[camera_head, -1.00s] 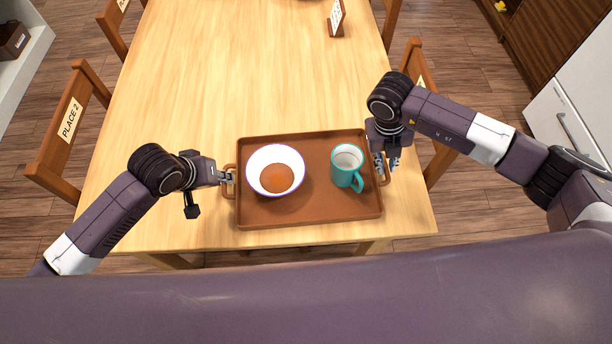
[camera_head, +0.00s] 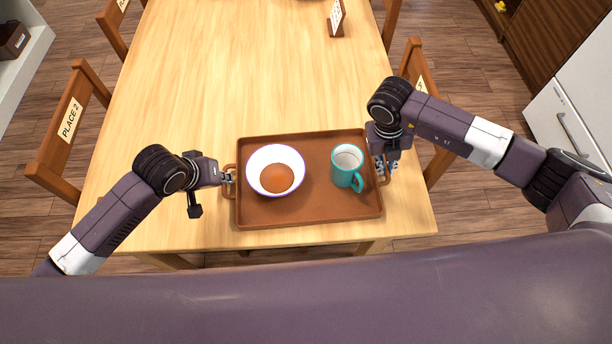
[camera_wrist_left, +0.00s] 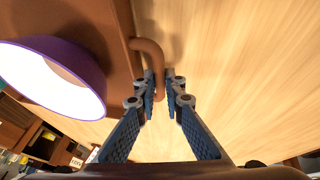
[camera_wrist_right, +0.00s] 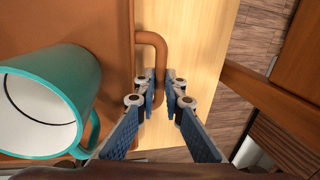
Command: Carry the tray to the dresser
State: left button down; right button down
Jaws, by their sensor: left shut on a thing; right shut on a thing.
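The brown tray (camera_head: 310,205) lies on the near end of the wooden table. A white bowl with a purple rim (camera_head: 275,158) and orange-brown contents stands on its left half. A teal mug (camera_head: 345,175) stands on its right half. My left gripper (camera_head: 228,178) is shut on the tray's left handle, which shows between the fingers in the left wrist view (camera_wrist_left: 157,75). My right gripper (camera_head: 383,170) is shut on the right handle, seen between the fingers in the right wrist view (camera_wrist_right: 160,70). The dresser cannot be made out for certain.
Chairs stand along both sides, one on the left (camera_head: 70,125) labelled PLACE 2. A white cabinet (camera_head: 575,115) stands at the right.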

pick_arm(q)
jog(key=shift+w+r, duration=0.1)
jog(key=shift+r, duration=0.1)
pick_arm(e)
jog(key=shift+w+r, duration=0.1)
jog(key=shift+r, duration=0.1)
